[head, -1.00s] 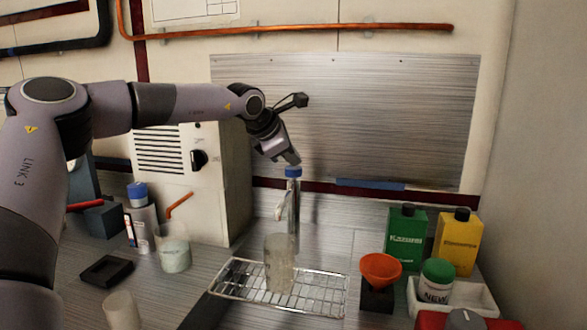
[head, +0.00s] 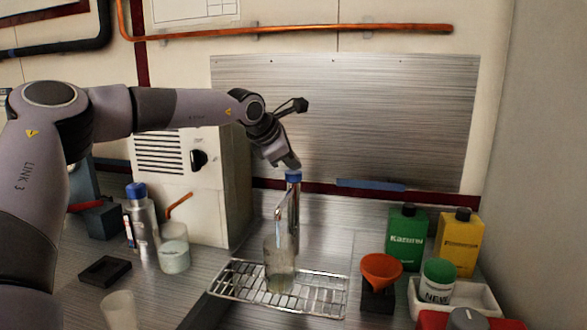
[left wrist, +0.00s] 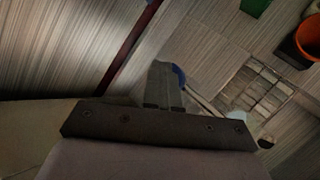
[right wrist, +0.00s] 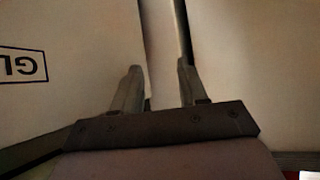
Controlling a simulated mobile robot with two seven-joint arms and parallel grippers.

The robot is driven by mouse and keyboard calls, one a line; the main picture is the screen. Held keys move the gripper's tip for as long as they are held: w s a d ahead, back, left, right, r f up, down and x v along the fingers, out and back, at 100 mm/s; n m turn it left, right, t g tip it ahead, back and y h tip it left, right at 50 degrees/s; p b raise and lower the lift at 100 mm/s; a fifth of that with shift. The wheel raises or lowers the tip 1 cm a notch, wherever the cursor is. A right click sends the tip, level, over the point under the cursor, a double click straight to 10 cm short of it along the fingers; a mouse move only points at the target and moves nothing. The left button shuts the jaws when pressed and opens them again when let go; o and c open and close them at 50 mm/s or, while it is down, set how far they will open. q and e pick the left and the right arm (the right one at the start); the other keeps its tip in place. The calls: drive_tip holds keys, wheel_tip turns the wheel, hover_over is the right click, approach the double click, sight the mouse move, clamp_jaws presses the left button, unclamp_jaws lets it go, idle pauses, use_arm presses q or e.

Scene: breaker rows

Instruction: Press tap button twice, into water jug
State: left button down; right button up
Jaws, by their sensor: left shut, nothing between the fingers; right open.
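The tap (head: 294,215) is a slim metal column with a blue button (head: 293,178) on top and a spout reaching forward. My left gripper (head: 291,166) is shut and empty, its fingertips against the top of the button. In the left wrist view the blue button (left wrist: 180,76) shows just beyond the shut fingers (left wrist: 164,84). The clear water jug (head: 279,268) stands upright on the wire rack, under the spout. Its lower part looks cloudier; I cannot tell its water level. My right gripper (right wrist: 156,78) is open and empty, before a pale panel.
The wire rack (head: 235,286) lies under the jug. An orange funnel (head: 381,268), green bottle (head: 406,235) and yellow bottle (head: 458,242) stand to the right. A beaker (head: 174,255) and blue-capped bottle (head: 141,215) stand left, beside a white cabinet (head: 190,180).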

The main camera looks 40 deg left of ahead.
sight(291, 173)
use_arm(q)
drive_tip(key=shift+f, duration=0.1)
drive_tip(key=shift+a+r+p, duration=0.1)
drive_tip(key=shift+r+p, duration=1.05)
drive_tip(key=shift+r, duration=0.15)
wheel_tip(291, 173, up, 5)
drive_tip(key=p, duration=0.4)
idle(0.7)
